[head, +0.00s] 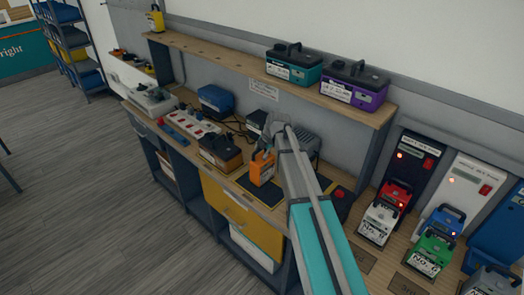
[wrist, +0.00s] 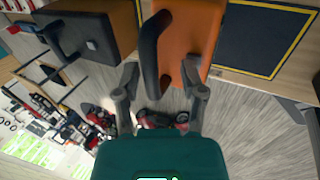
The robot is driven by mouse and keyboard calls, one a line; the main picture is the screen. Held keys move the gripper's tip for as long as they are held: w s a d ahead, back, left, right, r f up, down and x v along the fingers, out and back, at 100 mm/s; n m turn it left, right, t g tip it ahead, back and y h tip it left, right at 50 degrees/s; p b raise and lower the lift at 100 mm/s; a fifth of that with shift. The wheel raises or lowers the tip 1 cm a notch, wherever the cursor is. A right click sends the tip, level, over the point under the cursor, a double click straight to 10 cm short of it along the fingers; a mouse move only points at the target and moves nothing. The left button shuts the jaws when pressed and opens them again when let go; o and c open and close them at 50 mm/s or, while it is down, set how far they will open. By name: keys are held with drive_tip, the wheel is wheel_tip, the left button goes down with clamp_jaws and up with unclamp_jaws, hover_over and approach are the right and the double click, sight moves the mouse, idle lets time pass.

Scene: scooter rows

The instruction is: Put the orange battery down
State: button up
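The orange battery (head: 262,168) is upright at the workbench, beside a dark pad with a yellow outline (wrist: 265,38). In the wrist view the orange battery (wrist: 193,30) shows its side and its dark handle (wrist: 149,48). My gripper (wrist: 160,72) has its two fingers spread apart, one on each side of the handle, with gaps showing. The right finger overlaps the battery's edge in the picture; I cannot tell if it touches. In the head view my arm hides most of the gripper. Whether the battery's base rests fully on the bench is hidden.
A dark battery with a brown body (head: 220,152) stands close to the left. A teal battery (head: 293,64) and a purple one (head: 354,84) stand on the shelf above. Red (head: 392,197) and green (head: 431,247) batteries stand at the right. A grey machine sits behind my arm.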

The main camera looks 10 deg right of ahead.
drive_tip(key=shift+r, duration=0.2)
drive_tip(key=p+v, duration=1.1)
drive_tip(key=shift+d+r, duration=0.15)
drive_tip(key=shift+r, duration=0.15)
idle(0.4)
drive_tip(key=shift+s, duration=0.2)
drive_tip(key=shift+s, duration=0.1)
idle(0.4)
drive_tip(key=s+a+f+m+g+h, duration=0.1)
drive_tip(key=s+m+g+h, duration=0.2)
drive_tip(key=s+m, duration=2.1)
drive_tip(key=shift+s+a+f+m+g, duration=0.3)
drive_tip(key=shift+a+f+m+g, duration=0.15)
drive_tip(key=shift+m, duration=0.25)
